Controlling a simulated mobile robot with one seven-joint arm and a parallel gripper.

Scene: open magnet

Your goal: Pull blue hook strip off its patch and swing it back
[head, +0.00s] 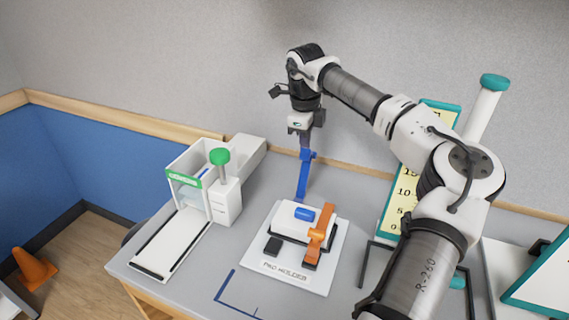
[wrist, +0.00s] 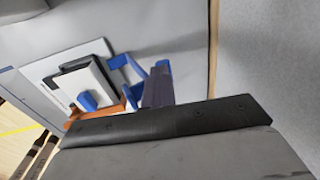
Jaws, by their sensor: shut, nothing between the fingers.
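The blue hook strip (head: 303,178) stands raised behind the pad holder (head: 270,264), apart from the blue patch (head: 304,213) on top of the white pad. The wrist view shows the strip (wrist: 133,68) beside the pad, with the patch (wrist: 88,101) lying bare. My gripper (head: 306,148) points down at the strip's upper end. It is shut with nothing between its fingers. In the wrist view its dark fingers (wrist: 158,88) overlap part of the strip, so I cannot tell whether they touch it.
An orange strip (head: 319,240) lies over the right of the pad, close to the blue patch. A white device with a green knob (head: 219,157) stands left. A yellow chart (head: 402,195) and black frame stand right. The wall is close behind my gripper.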

